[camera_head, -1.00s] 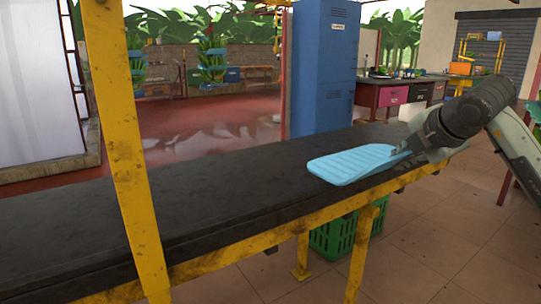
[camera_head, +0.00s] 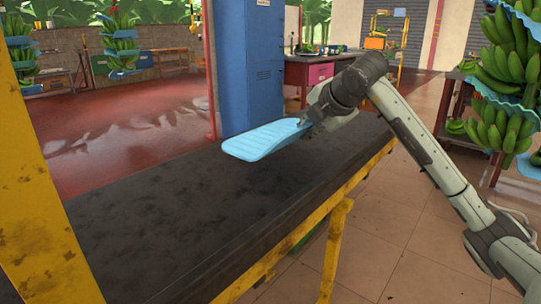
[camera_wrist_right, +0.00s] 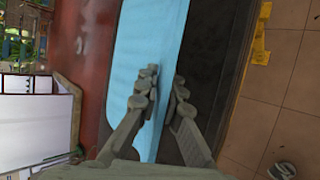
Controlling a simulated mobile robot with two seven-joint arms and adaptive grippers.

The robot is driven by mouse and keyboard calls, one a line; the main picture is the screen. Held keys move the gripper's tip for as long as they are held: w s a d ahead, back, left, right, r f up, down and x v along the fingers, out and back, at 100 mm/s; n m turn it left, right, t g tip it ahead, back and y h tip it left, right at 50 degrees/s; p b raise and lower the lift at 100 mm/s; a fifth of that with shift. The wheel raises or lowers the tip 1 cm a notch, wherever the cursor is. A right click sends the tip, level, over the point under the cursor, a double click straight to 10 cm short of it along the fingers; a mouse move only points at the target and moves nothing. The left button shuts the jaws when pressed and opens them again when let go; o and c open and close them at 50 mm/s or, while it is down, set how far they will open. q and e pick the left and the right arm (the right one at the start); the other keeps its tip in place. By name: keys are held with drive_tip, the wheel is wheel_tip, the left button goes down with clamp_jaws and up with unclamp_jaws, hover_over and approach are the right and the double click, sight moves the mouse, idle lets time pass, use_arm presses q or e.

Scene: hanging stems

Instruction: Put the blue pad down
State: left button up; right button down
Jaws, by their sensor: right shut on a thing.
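The blue pad (camera_head: 262,141) is a flat, ribbed, light-blue sheet over the far part of the black belt table (camera_head: 180,215). My right gripper (camera_head: 306,122) is shut on the pad's right end. In the right wrist view the pad (camera_wrist_right: 150,35) runs away from the gripper (camera_wrist_right: 164,85), with its edge between the fingers. The pad looks slightly tilted, and I cannot tell whether its free end touches the belt. My left gripper is not in view.
A yellow frame post (camera_head: 40,200) stands close at the left. A blue locker (camera_head: 250,70) stands behind the belt. A banana bunch with blue sheets (camera_head: 505,75) hangs at the right. The near stretch of belt is bare.

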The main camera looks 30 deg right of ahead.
drive_tip(key=w+d+f, duration=0.1)
drive_tip(key=w+f, duration=0.1)
drive_tip(key=w+d+f, duration=0.2)
drive_tip(key=w, duration=0.1)
drive_tip(key=w+d+f, duration=0.1)
drive_tip(key=w+d, duration=0.1)
drive_tip(key=w, duration=0.1)
drive_tip(key=shift+f+p, duration=0.4)
drive_tip(key=shift+w+f, duration=0.15)
wheel_tip(320, 180, down, 3)
drive_tip(key=shift+f, duration=0.4)
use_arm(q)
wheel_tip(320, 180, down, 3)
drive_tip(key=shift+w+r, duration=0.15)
use_arm(e)
drive_tip(key=shift+f, duration=0.1)
drive_tip(key=c, duration=1.7)
unclamp_jaws()
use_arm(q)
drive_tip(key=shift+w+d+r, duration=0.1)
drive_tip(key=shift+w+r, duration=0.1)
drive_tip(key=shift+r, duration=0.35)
